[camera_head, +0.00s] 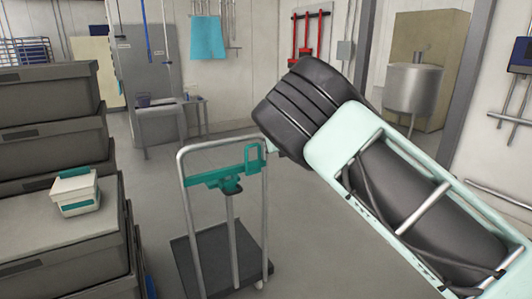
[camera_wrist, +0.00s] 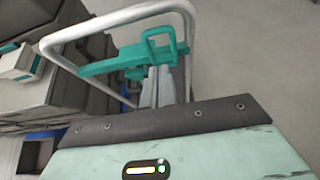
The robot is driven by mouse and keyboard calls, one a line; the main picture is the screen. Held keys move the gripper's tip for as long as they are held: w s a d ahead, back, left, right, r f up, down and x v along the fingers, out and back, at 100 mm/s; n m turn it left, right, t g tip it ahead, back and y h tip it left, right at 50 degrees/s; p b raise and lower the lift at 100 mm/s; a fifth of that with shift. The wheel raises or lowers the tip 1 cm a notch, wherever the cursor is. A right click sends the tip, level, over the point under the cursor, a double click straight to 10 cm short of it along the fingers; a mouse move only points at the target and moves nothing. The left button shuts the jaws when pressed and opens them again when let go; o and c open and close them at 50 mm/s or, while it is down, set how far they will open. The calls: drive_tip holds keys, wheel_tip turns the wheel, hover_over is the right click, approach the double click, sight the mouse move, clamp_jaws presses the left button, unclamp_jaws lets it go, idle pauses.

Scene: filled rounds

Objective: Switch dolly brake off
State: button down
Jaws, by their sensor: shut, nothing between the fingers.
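The dolly (camera_head: 186,206) stands upright on the floor in the middle of the head view, with a silver tube handle and a dark flat deck. A teal crossbar (camera_head: 207,178) spans the handle, with an upright teal loop lever (camera_head: 253,158) at its right end. The wrist view shows the crossbar (camera_wrist: 105,66) and the loop lever (camera_wrist: 163,42) close ahead. My gripper (camera_wrist: 160,84) is shut and empty, its pale fingers just below the loop; whether they touch the crossbar is unclear. In the head view my arm hides most of the gripper.
Stacked grey crates (camera_head: 60,215) stand at the left, close to the dolly, with a small white and teal box (camera_head: 75,191) on top. A sink unit (camera_head: 160,127) and a steel kettle (camera_head: 412,88) stand at the back. The floor behind the dolly is clear.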

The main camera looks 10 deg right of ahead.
drive_tip(key=shift+v, duration=1.5)
drive_tip(key=s+a+m+g+h, duration=0.1)
drive_tip(key=s+m+g, duration=0.3)
drive_tip(key=s+m, duration=0.6)
drive_tip(key=s+a+f+m+g+h, duration=0.1)
drive_tip(key=s+a+m+g, duration=0.2)
drive_tip(key=s+m, duration=0.8)
drive_tip(key=s+a+m+g+h+p, duration=0.1)
drive_tip(key=s+m+g, duration=0.3)
drive_tip(key=s, duration=2.8)
drive_tip(key=m, duration=0.7)
drive_tip(key=shift+s+a+f+g, duration=0.2)
drive_tip(key=shift+s+a+g, duration=0.1)
drive_tip(key=shift+s+a, duration=0.1)
